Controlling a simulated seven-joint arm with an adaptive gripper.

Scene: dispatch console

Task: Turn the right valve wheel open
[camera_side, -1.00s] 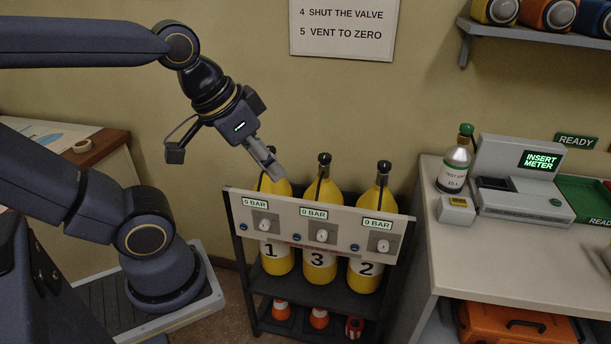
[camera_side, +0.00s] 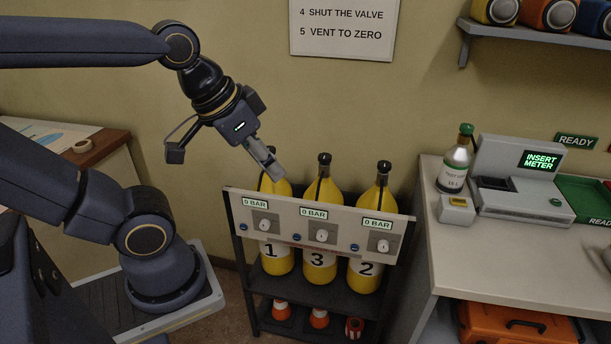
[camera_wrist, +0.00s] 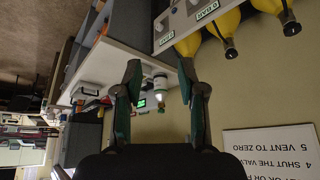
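The right valve wheel (camera_side: 382,246) is a small white knob on the pale panel (camera_side: 345,219), under a 0 BAR display (camera_side: 378,222) and in front of the yellow cylinder marked 2 (camera_side: 365,275). Similar white knobs sit at the left (camera_side: 264,225) and middle (camera_side: 321,236) of the panel. My gripper (camera_side: 272,168) is above the panel's left end, near the top of the cylinder marked 1 (camera_side: 277,258), apart from the right wheel. In the wrist view my gripper (camera_wrist: 158,78) has its two fingers apart with nothing held between them. The right wheel cannot be made out clearly there.
The cylinder marked 3 (camera_side: 319,266) stands between the others in a dark rack (camera_side: 312,297). A counter (camera_side: 480,245) at right carries a green-capped bottle (camera_side: 456,165) and a meter console (camera_side: 520,190). The space in front of the panel is clear.

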